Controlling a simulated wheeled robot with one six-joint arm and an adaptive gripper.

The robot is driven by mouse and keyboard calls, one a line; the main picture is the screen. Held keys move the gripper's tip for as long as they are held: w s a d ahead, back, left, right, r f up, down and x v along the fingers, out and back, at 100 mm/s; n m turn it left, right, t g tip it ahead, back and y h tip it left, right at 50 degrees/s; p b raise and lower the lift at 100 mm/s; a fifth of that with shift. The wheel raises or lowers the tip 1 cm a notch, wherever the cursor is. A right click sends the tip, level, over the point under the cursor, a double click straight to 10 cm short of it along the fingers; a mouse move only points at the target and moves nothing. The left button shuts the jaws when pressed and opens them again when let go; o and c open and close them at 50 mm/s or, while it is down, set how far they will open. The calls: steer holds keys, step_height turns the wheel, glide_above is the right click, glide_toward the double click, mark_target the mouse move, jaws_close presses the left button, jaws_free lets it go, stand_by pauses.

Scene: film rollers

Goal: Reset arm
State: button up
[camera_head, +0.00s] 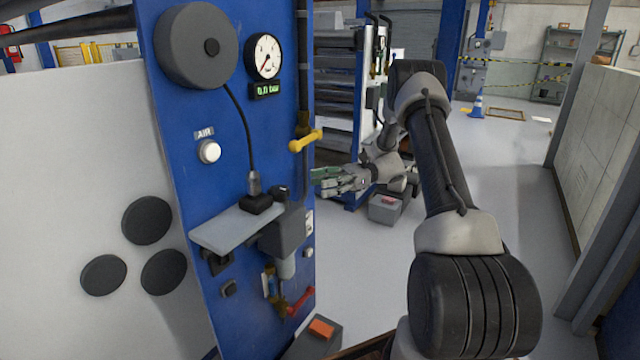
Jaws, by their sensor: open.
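My arm rises from the lower right of the head view, goes up, and folds back down to the left at its far end. My gripper (340,181) is beside the right edge of the blue panel (190,120), pointing left. Its fingers are apart and nothing shows between them. The gap to the panel is hard to judge. The panel carries a round gauge (266,55), a green "0.0 bar" display (265,90), a white AIR button (209,151), a yellow handle (305,140) and a red handle (301,301).
A grey shelf (236,230) juts from the panel with a black cable fitting (256,195) on it. Grey floor (520,190) is clear to the right, up to a pale wall (595,150).

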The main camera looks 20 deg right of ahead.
steer(key=s+f+n+h, duration=0.1)
steer(key=s+f+h, duration=0.25)
steer(key=f, duration=0.35)
steer(key=s+d+r+n+g+h, duration=0.15)
steer(key=s+n+h, duration=0.25)
steer(key=s, duration=0.4)
steer(key=s+d+r+n+t+h, duration=0.1)
steer(key=s+r+n+t+h, duration=0.2)
steer(key=s+r, duration=0.8)
steer(key=s+r+n+t+h, duration=0.3)
steer(key=s+r+n+h, duration=0.4)
steer(key=s, duration=0.5)
step_height(320, 180, up, 4)
steer(key=n, duration=0.2)
steer(key=shift+d+n, duration=0.35)
steer(key=shift+n, duration=0.05)
steer(key=shift+f+h, duration=0.1)
steer(key=shift+h, duration=0.15)
